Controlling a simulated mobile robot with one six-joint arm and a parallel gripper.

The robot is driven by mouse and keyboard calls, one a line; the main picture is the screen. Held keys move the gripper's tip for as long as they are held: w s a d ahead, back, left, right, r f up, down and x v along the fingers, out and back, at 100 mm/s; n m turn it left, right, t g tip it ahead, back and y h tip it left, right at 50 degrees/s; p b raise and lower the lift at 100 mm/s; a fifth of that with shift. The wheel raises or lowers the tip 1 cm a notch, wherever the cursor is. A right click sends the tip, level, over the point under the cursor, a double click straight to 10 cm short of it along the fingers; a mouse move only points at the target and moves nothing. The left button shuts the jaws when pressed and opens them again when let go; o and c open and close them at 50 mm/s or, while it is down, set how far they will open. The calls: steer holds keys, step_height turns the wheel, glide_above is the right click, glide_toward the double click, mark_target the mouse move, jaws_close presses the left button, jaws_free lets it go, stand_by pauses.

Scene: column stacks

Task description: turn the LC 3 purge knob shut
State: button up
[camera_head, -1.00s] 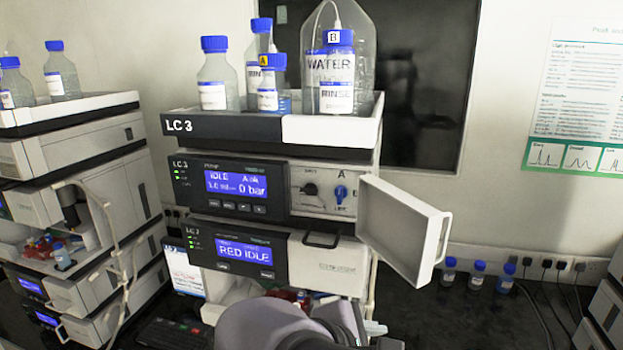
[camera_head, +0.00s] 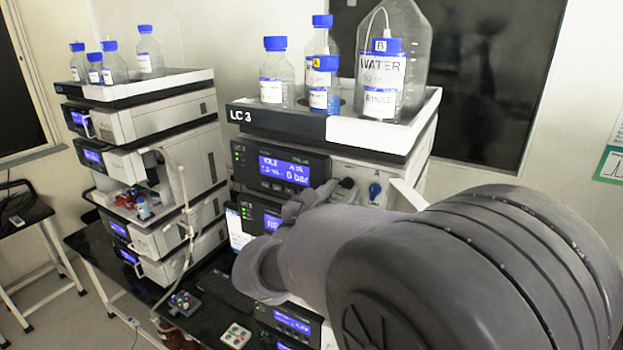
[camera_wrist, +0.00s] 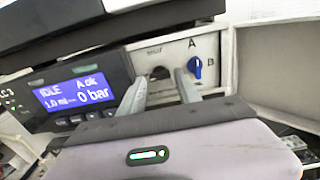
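The LC 3 stack (camera_head: 330,130) stands centre in the head view. Its pump panel has a black round knob (camera_wrist: 160,73) and, to its right, a blue knob (camera_wrist: 196,68) with its pointer upright, between the marks A and B. The blue knob also shows in the head view (camera_head: 375,190). The small lettering over the black knob is unreadable. My gripper (camera_wrist: 162,88) is open in the wrist view, with one finger on each side of the black knob's lower part. Contact with the knob cannot be told. My arm hides much of the panel in the head view.
The panel's white door (camera_wrist: 278,75) hangs open at the right, close to my gripper. Bottles (camera_head: 272,75) stand in the top tray above. A blue display (camera_wrist: 75,94) is left of the knobs. Another instrument stack (camera_head: 150,130) stands at the left.

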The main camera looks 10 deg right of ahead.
steer(key=shift+w+d, duration=0.35)
steer(key=shift+w, duration=0.25)
jaws_close()
